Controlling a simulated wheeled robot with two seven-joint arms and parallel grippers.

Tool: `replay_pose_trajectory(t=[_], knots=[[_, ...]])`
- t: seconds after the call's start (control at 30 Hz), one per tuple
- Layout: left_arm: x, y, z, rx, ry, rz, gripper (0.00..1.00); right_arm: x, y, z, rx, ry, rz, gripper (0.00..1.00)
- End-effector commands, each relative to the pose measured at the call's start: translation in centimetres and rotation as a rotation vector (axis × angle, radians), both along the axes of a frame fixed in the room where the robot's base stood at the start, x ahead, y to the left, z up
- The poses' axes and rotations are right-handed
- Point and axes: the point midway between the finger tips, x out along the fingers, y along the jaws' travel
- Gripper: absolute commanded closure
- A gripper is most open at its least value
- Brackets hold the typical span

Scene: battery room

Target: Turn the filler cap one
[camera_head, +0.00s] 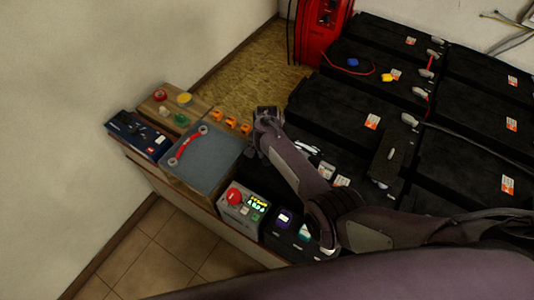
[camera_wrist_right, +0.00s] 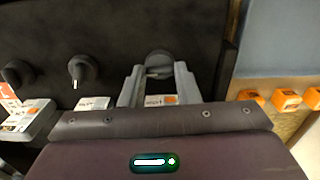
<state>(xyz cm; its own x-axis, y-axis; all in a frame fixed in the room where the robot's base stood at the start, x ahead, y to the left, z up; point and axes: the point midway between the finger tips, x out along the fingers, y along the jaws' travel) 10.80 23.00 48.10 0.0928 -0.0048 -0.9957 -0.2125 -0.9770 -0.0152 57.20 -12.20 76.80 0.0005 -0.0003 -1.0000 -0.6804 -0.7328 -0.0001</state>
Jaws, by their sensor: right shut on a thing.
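My right gripper (camera_head: 264,133) reaches over a black battery beside the wooden board in the head view. In the right wrist view its two grey fingers (camera_wrist_right: 158,80) are shut on a round dark filler cap (camera_wrist_right: 158,60) on the black battery (camera_wrist_right: 120,35). The cap is hidden behind the gripper in the head view. Two more dark caps show in the wrist view to the left: one (camera_wrist_right: 82,68) with a pale tip and one (camera_wrist_right: 17,73) at the edge. I cannot read the cap's turn angle. My left gripper is not in view.
Orange blocks (camera_head: 231,122) stand close beside the gripper and also show in the wrist view (camera_wrist_right: 285,100). A grey box with a red handle (camera_head: 187,147), a box with a red button (camera_head: 235,198) and several black batteries (camera_head: 345,108) surround it. A red unit (camera_head: 320,35) stands behind.

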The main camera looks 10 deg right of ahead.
Motion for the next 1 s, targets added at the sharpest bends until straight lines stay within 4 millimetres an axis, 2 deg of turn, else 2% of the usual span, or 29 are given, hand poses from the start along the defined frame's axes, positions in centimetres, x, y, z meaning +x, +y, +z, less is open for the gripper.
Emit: replay_pose_trajectory(t=[0.67, 0.7, 0.83, 1.0], knots=[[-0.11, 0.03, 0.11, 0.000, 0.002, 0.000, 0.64, 0.06, -0.07, 0.02, -0.001, -0.002, -0.059, 0.94], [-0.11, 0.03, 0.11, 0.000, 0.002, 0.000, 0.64, 0.07, -0.08, 0.02, -0.001, -0.002, -0.059, 0.66], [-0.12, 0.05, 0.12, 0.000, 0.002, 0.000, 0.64, 0.05, -0.06, 0.02, -0.001, -0.002, -0.058, 0.49], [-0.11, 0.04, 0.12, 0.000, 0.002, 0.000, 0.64, 0.04, -0.03, 0.01, -0.001, -0.001, -0.057, 0.49]])
